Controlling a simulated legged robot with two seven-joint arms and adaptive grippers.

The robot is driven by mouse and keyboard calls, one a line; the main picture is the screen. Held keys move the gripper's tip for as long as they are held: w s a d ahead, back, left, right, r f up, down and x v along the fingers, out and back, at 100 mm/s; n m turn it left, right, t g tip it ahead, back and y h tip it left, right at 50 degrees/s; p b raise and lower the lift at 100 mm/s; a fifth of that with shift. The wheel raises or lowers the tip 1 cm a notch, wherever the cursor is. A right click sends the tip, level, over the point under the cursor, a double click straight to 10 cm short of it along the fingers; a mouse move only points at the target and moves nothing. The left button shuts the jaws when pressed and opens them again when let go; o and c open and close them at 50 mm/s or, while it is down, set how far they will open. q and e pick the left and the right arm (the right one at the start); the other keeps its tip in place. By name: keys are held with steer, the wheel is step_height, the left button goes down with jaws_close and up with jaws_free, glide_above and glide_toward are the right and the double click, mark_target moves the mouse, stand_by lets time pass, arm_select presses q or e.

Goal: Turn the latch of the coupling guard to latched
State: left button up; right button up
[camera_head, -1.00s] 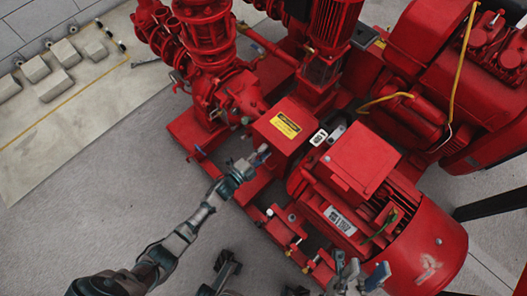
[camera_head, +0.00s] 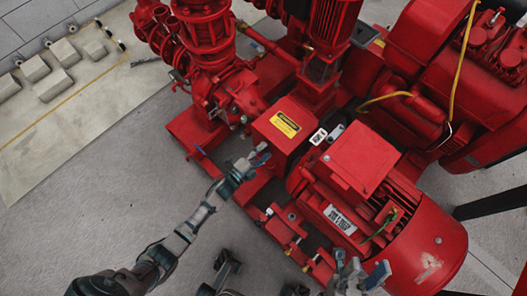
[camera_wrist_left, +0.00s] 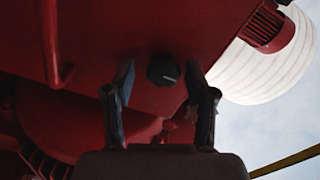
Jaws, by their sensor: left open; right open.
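The coupling guard (camera_head: 268,132) is a red box with a yellow warning label, between the pump and the red motor in the head view. In the left wrist view, its latch (camera_wrist_left: 162,70) is a dark round knob with a small pale mark, on a red face. My left gripper (camera_head: 258,156) is beside the guard's near side; in the left wrist view my left gripper (camera_wrist_left: 158,76) is open, with a finger on either side of the knob. Contact with the knob cannot be told. The latch is not visible in the head view. My right gripper (camera_head: 362,272) is open and empty near the motor.
The red motor (camera_head: 362,158) with its terminal box stands right of the guard. Red pump pipework (camera_head: 205,60) rises behind left. A red base frame (camera_head: 190,135) runs below. The grey floor (camera_head: 100,220) at left is clear. Pale blocks (camera_head: 52,84) lie far left.

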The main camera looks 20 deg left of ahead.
arm_select(q)
steer(key=shift+s+a, duration=0.1)
steer(key=shift+s, duration=0.05)
steer(key=v, duration=1.1)
steer(key=shift+s, duration=0.35)
steer(key=shift+a, duration=0.1)
